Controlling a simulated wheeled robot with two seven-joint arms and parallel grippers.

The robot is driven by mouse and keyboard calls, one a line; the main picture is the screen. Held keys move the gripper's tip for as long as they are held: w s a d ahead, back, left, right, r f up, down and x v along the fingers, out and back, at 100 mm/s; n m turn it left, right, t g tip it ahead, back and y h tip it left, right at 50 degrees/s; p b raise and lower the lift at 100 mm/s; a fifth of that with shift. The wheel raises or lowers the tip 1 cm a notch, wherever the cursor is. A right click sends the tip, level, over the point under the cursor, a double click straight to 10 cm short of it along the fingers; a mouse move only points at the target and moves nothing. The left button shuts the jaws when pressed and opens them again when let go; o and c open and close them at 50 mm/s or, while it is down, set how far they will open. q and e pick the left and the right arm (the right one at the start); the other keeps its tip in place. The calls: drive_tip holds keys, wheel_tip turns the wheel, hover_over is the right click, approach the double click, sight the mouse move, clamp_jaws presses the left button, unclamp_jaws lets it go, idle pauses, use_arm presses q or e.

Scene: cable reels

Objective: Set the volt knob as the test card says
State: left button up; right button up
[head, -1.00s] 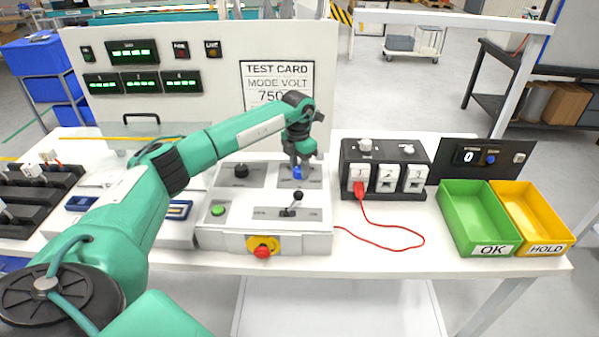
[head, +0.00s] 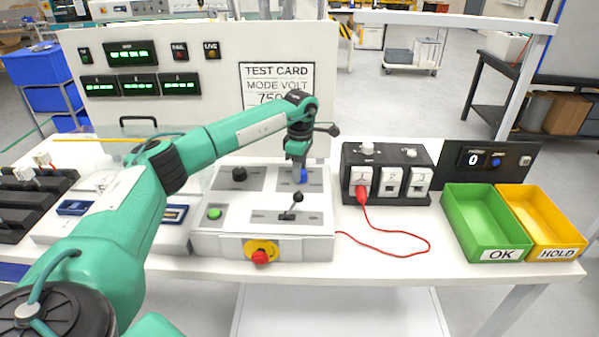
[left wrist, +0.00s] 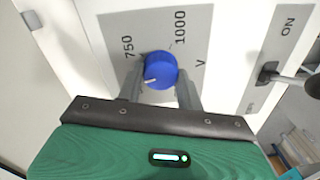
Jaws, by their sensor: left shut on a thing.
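The blue volt knob (left wrist: 160,66) sits on a grey plate marked 750, 1000 and V. It also shows in the head view (head: 302,177). My left gripper (left wrist: 160,84) is shut on the knob, one finger on each side. A white mark on the knob shows at its lower left in the left wrist view, pointing away from the 1000 label. The left finger covers part of the plate, so any label there is hidden. The test card (head: 277,77) reads MODE VOLT and a number starting 75; my arm hides its lower part. My right gripper is not in view.
The console (head: 264,214) also carries a black knob (head: 239,174), a lever (head: 292,206), a green button (head: 214,213) and a red button (head: 261,256). A socket block (head: 387,173) with a red cable stands to the right, then green (head: 482,222) and yellow (head: 541,222) bins.

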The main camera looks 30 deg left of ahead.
use_arm(q)
drive_tip(key=m, duration=0.3)
drive_tip(key=shift+b, duration=0.3)
drive_tip(key=m+b, duration=0.1)
drive_tip(key=m, duration=0.4)
drive_tip(key=shift+w+r, duration=0.1)
drive_tip(key=shift+m, duration=1.1)
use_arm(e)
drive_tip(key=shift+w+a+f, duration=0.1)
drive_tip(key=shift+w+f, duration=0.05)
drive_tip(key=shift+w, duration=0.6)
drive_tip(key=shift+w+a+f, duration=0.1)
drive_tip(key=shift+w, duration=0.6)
use_arm(q)
drive_tip(key=o, duration=1)
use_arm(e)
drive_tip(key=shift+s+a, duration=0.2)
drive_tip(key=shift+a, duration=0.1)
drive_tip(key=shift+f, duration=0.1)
